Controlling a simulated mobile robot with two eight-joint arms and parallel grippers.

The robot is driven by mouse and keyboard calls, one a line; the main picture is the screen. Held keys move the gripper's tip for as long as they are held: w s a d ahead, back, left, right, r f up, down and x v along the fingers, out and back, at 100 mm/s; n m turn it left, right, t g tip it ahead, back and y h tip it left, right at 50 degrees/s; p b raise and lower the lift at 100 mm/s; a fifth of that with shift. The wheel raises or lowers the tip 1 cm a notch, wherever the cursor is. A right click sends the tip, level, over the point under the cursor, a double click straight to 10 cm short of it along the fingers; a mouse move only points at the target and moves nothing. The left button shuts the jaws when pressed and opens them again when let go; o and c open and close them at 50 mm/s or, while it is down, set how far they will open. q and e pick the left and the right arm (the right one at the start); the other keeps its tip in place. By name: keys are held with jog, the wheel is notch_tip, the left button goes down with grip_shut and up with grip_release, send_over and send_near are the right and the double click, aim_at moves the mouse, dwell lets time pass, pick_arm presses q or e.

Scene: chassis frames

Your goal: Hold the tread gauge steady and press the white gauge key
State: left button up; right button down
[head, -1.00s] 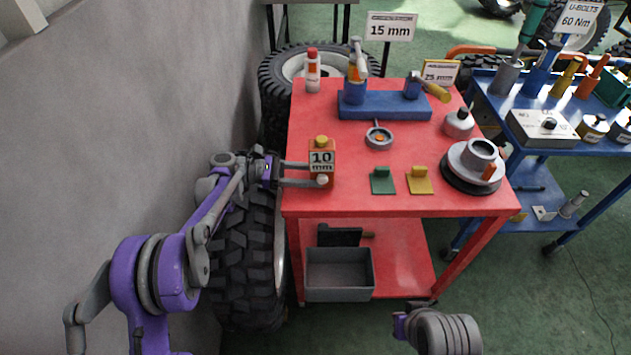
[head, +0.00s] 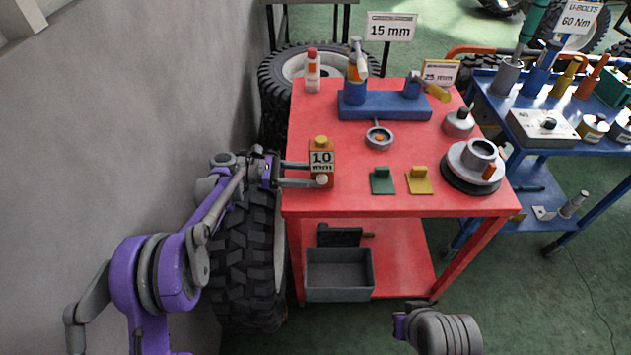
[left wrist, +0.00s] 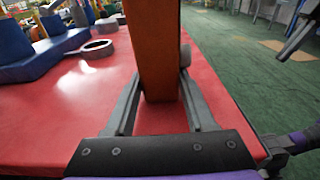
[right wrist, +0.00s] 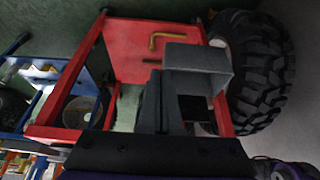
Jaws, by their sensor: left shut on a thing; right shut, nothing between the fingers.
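The tread gauge (head: 321,160) is an upright orange-brown block with a "10 mm" display and a yellow knob on top. It stands at the left front of the red cart top. The white gauge key (head: 322,180) is a small round button low on its front face. My left gripper (head: 309,175) comes from the left and is shut on the gauge. In the left wrist view the block (left wrist: 155,50) fills the space between the fingers. My right gripper (right wrist: 152,100) is shut and empty. My right arm shows low in the head view, in front of the cart and well away from the gauge.
Green (head: 382,181) and yellow (head: 419,181) brackets stand right of the gauge, with a grey hub (head: 479,158) further right. A grey ring (head: 379,138) and blue block (head: 385,106) lie behind. A grey bin (head: 339,274) sits on the lower shelf. A large tyre (head: 247,250) stands left.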

aim_at(322, 179)
dwell(0.5)
jog(key=w+a+m+t+y, duration=0.1)
jog(key=w+a+m+y, duration=0.55)
jog(key=a, duration=0.45)
jog(key=w+a+r+m+t+y, duration=0.3)
jog(key=w+r+m+t+y, duration=0.2)
jog(key=w+m, duration=0.5)
notch_tip(322, 179, up, 3)
jog(key=shift+w+a+f+m+t+y, duration=0.2)
jog(key=shift+a+m+t+y, duration=0.2)
jog(key=shift+t, duration=0.3)
jog(key=shift+w, duration=4.35)
jog(key=shift+w, duration=0.15)
jog(key=shift+w, duration=0.25)
